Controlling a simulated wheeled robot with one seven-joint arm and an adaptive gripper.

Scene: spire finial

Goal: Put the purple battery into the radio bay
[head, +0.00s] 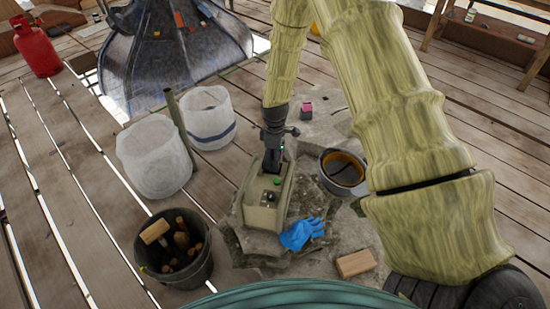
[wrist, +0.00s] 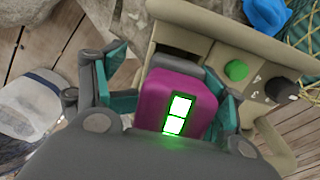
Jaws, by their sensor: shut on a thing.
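The purple battery (wrist: 165,93), with two lit green-white panels, is in the wrist view between the teal-padded fingers of my gripper (wrist: 176,98). My gripper is shut on it. The radio (head: 263,208) is a beige open-topped box with a green knob and dark knobs. It also shows in the wrist view (wrist: 208,45). My gripper (head: 272,163) points down at the radio's far end in the head view. The battery is over or within the bay end there, beside the beige walls. I cannot tell how deep it sits; its lower part and the bay floor are hidden.
A blue glove (head: 301,233) lies right of the radio. A dark bucket of tools (head: 174,262), white sacks (head: 154,158) and a dark pot (head: 342,170) stand around it. A small pink and dark object (head: 306,109) lies beyond. A brick (head: 355,264) lies in front.

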